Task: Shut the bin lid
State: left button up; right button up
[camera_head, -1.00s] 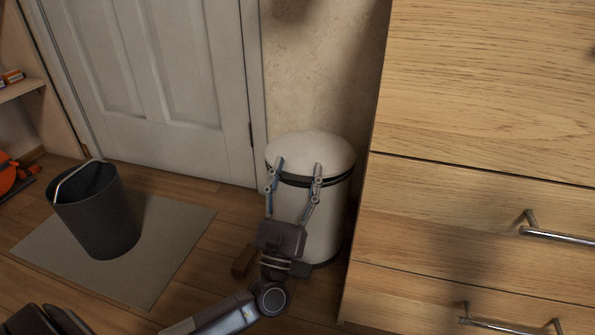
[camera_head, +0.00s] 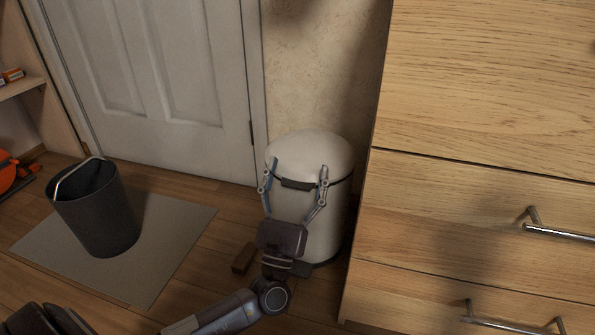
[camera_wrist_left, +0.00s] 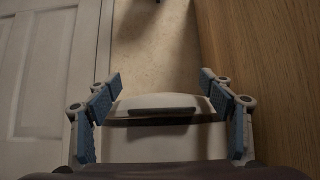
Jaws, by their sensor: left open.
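The white bin (camera_head: 322,228) stands against the wall between the door and the wooden drawers. Its domed white lid (camera_head: 312,147) lies down on the rim, with only a thin dark seam showing at the right. A dark handle (camera_head: 298,184) shows at the lid's front edge. My left gripper (camera_head: 299,165) is open in front of the bin, its fingers spread to either side of the handle and holding nothing. The left wrist view shows the lid (camera_wrist_left: 160,100) and handle (camera_wrist_left: 162,111) between the spread fingers. My right gripper is not in view.
A dark bucket (camera_head: 100,215) stands on a grey mat (camera_head: 172,240) at the left. The wooden drawer unit (camera_head: 470,200) is close on the bin's right, with protruding metal handles. A small brown block (camera_head: 243,258) lies on the floor left of my gripper.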

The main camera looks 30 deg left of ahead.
pick_arm(q)
jog(key=v, duration=1.2)
jog(key=shift+s, duration=0.1)
